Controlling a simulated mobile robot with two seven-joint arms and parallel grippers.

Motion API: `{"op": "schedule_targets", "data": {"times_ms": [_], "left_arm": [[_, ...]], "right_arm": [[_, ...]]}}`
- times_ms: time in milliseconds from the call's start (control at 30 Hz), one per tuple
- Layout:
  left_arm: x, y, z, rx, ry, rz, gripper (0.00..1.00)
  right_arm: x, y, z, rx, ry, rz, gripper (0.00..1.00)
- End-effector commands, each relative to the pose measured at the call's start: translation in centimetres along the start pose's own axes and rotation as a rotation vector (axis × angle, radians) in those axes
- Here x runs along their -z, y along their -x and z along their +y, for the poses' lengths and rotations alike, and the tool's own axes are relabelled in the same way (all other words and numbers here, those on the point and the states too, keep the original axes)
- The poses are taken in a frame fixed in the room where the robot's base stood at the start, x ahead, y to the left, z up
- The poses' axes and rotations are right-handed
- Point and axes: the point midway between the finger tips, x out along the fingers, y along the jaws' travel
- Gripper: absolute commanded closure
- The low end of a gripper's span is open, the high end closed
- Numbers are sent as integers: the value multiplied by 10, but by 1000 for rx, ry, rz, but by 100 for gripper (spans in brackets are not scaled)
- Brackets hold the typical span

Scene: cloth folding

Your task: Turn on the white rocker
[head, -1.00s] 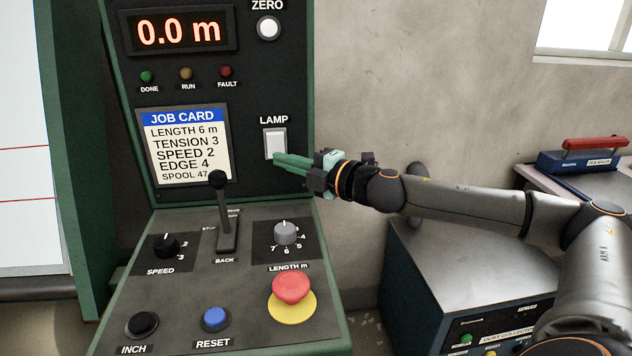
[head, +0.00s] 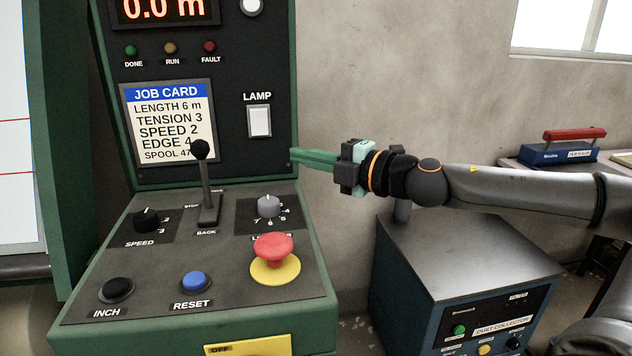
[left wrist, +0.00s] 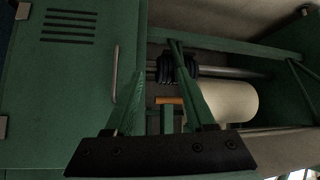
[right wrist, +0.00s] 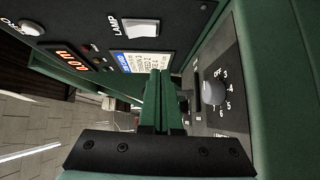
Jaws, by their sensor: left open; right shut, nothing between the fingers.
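The white rocker (head: 259,121) is under the LAMP label on the dark upright panel in the head view. It also shows in the right wrist view (right wrist: 141,31). My right gripper (head: 292,157) is shut and empty, its green fingers pointing left at the panel's right edge, below and right of the rocker and apart from it. In the right wrist view its fingers (right wrist: 163,78) lie together. My left gripper (left wrist: 147,58) shows only in the left wrist view, open, its two green fingers apart with a machine frame and a pale roll beyond them.
On the sloping desk are a black lever (head: 203,180), a red mushroom button (head: 273,247), a blue RESET button (head: 195,281), a black INCH button (head: 117,290) and a LENGTH knob (head: 268,206). A dust collector cabinet (head: 455,262) stands at right. Bare wall lies behind my right arm.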

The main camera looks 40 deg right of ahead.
Motion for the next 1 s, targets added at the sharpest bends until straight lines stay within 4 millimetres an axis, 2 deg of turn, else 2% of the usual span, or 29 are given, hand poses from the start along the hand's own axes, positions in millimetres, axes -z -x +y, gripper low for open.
{"op": "schedule_targets", "data": {"times_ms": [100,333,500,1000], "left_arm": [[27,-2,-6,15,-32,111,45],[57,2,-11,28,-64,227,45],[63,4,-11,30,-70,248,45],[62,4,-11,30,-69,246,45]], "right_arm": [[0,9,-2,-2,3,1,100],[0,21,-3,-1,1,2,100],[0,22,-2,0,-1,1,100],[0,22,-2,0,-1,1,100]]}}
